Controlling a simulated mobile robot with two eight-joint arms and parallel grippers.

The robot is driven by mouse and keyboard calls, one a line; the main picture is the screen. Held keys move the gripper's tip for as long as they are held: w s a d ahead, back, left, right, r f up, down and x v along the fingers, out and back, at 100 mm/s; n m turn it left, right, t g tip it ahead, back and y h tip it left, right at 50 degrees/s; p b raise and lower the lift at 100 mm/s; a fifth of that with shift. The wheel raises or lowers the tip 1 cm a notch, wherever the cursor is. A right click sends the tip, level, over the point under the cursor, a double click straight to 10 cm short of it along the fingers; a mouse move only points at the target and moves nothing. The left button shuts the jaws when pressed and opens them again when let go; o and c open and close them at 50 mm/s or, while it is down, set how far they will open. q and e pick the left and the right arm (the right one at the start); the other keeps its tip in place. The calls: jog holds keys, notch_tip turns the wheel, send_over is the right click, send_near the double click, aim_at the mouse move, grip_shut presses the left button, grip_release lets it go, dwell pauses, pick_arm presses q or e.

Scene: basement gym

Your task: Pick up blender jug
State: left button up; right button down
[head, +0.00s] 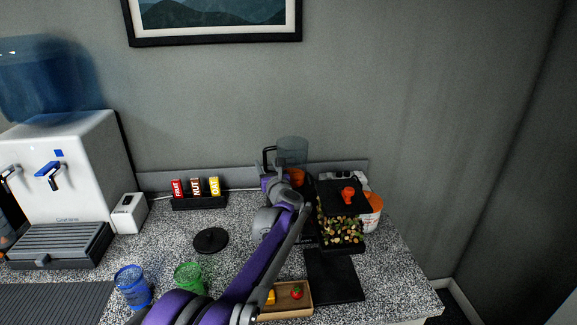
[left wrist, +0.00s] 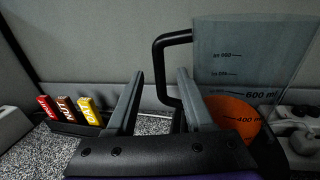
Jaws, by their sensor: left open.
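The blender jug (head: 292,152) is clear grey with a black handle and stands at the back of the counter against the wall. In the left wrist view the jug (left wrist: 250,62) shows level marks and orange contents low down. My left gripper (head: 268,172) is open just in front of the jug's handle side. In the left wrist view its two fingers (left wrist: 160,76) point toward the handle (left wrist: 157,58), which appears in the gap between them. I cannot tell whether the fingers reach around it. My arm hides the jug's lower part in the head view. My right gripper is not in view.
A black rack of bars (head: 199,201) and a round black lid (head: 211,240) lie left of my arm. Blue (head: 132,286) and green (head: 189,276) cups stand in front. A water dispenser (head: 75,165) stands left.

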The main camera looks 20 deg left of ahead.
pick_arm(q)
jog(key=shift+x, duration=1.2)
grip_shut()
dwell(0.5)
